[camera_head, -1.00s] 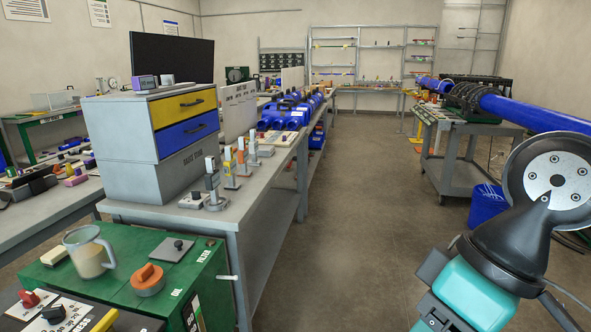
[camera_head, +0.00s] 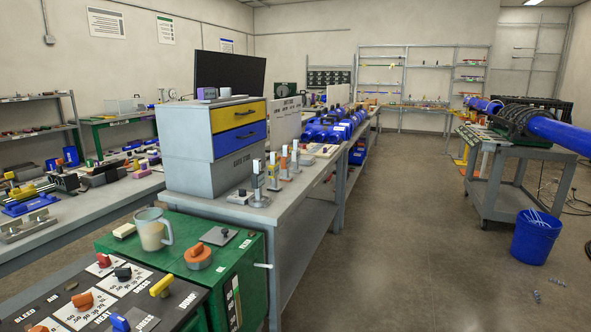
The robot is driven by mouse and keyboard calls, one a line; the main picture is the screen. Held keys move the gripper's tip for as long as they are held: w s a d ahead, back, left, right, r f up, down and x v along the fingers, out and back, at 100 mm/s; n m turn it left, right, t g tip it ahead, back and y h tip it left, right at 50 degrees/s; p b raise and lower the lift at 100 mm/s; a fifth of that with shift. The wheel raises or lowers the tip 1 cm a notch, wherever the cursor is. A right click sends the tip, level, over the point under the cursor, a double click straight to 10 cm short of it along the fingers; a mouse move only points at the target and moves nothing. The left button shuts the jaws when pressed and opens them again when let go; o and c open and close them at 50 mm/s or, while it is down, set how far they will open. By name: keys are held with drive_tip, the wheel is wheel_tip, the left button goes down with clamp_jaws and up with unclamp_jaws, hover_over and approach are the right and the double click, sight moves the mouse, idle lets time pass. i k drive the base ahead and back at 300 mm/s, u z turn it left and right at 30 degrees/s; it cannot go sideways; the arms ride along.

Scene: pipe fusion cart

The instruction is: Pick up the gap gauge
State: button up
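I cannot make out for certain which thing is the gap gauge. Several small upright tools with metal bases (camera_head: 273,178) stand in a row on the grey bench, right of the drawer unit. The nearest one (camera_head: 258,190) has a round metal base and a grey-white upper part. A small grey block with a dark knob (camera_head: 241,194) lies left of it. My gripper and arm are out of view.
A grey drawer unit (camera_head: 197,163) stands on the bench (camera_head: 305,190). A green cabinet (camera_head: 247,262) carries a mug (camera_head: 152,230) and an orange knob (camera_head: 198,256). A blue bin (camera_head: 535,238) stands on the right. The middle floor is clear.

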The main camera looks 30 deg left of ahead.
sight(286, 161)
drive_tip(key=i, duration=1.8)
drive_tip(key=u, duration=0.6)
drive_tip(key=i, duration=1.05)
drive_tip(key=u, duration=1.6)
drive_tip(key=i, duration=0.85)
drive_tip(key=u, duration=0.8)
